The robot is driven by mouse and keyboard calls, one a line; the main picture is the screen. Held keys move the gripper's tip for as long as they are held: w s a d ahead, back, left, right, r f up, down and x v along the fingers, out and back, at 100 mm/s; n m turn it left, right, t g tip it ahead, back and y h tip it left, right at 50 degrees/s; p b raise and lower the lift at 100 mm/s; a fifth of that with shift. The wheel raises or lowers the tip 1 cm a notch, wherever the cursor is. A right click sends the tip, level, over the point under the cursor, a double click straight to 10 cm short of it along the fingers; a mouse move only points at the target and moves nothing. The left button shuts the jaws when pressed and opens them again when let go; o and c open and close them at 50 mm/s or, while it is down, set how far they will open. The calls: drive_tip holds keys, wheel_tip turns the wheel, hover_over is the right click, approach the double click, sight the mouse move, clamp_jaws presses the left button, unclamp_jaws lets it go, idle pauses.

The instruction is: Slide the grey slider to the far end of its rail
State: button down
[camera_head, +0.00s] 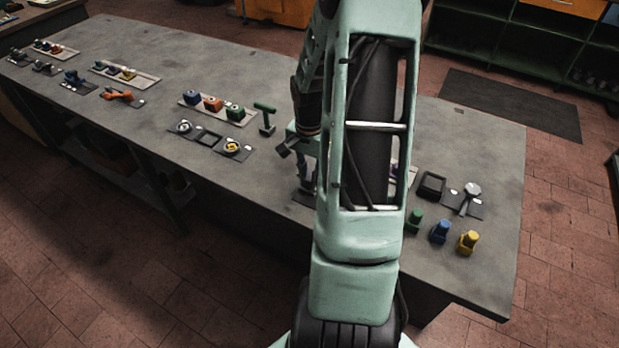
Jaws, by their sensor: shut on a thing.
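My gripper (305,172) is low over the bench, just left of my arm's big green link, which hides part of it. It is shut on what appears to be the grey slider, but the fingertips and the held part are too small and too covered to see clearly. A dark base plate (301,197) shows just below the gripper. The rail and its far end cannot be made out behind my arm.
The grey bench (480,262) carries green (414,221), blue (439,231) and yellow (467,242) blocks at right. Behind them are a black square frame (431,185) and a grey-topped fixture (470,190). A green T-shaped piece (265,117) stands left of the gripper.

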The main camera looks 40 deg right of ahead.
drive_tip(key=s+d, duration=0.2)
drive_tip(key=s, duration=0.3)
drive_tip(key=s+d, duration=0.2)
drive_tip(key=s, duration=0.3)
drive_tip(key=s+d+p, duration=0.1)
drive_tip(key=s+d, duration=0.1)
drive_tip(key=s, duration=0.4)
drive_tip(key=shift+d, duration=0.35)
drive_tip(key=c, duration=1.8)
unclamp_jaws()
drive_tip(key=shift+s, duration=0.15)
drive_tip(key=shift+c, duration=0.2)
drive_tip(key=shift+r, duration=0.25)
wheel_tip(320, 180, up, 12)
drive_tip(key=shift+f, duration=0.2)
